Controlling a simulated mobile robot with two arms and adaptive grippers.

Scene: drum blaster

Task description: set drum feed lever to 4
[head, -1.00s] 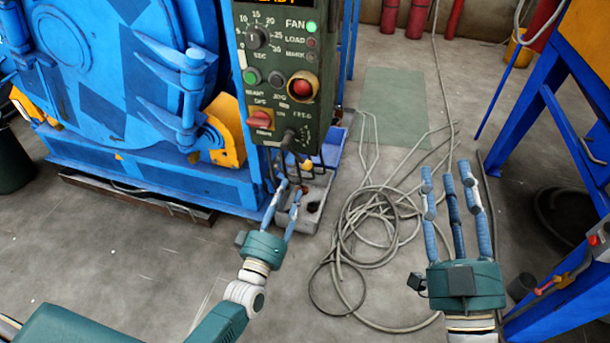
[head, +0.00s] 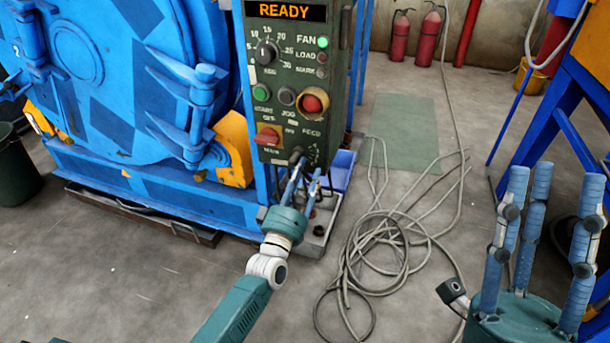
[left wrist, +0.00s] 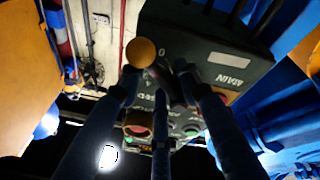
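The green control panel (head: 290,90) has the feed lever (head: 297,154) at its lower right, below the FEED label. My left gripper (head: 303,178) reaches up at it from below, its fingers apart near the lever. In the left wrist view, a round orange-brown knob (left wrist: 141,52), seemingly the lever's end, shows beyond the left fingertip, next to the dial marks 0 and 4. The three fingers of my left gripper (left wrist: 160,82) stand apart; contact with the lever cannot be told. My right gripper (head: 548,200) is open and empty at the lower right.
The display (head: 285,11) reads READY. A red stop button (head: 311,104) and a red main switch (head: 268,137) sit above the lever. A blue drum machine (head: 90,70) stands left. Coiled cable (head: 375,250) lies on the floor. A blue frame (head: 560,120) stands right.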

